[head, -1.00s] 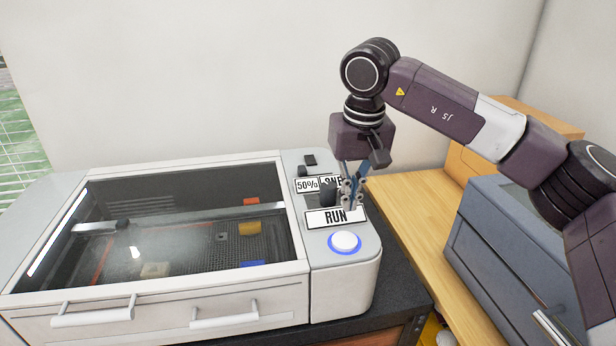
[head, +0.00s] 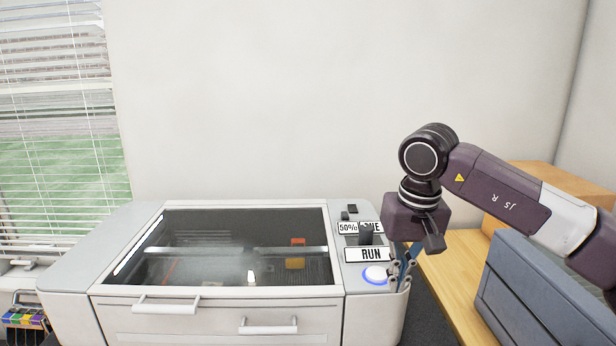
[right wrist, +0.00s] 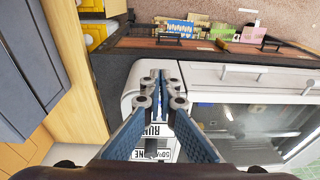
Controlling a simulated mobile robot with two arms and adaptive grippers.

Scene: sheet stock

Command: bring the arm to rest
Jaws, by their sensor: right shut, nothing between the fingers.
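My right gripper (head: 401,277) hangs fingers-down in the head view, beside the blue-ringed white button (head: 376,275) and in front of the right end of the machine's control panel. Its blue fingers are shut with nothing between them; they also show in the right wrist view (right wrist: 161,88). I cannot tell whether the fingertips touch the panel. The right arm comes in from the right, bent at the wrist. My left gripper is not in view.
A wooden bench (head: 462,272) and grey-blue box (head: 545,290) stand right, with a cardboard box (head: 525,185) behind. Free air lies above the machine.

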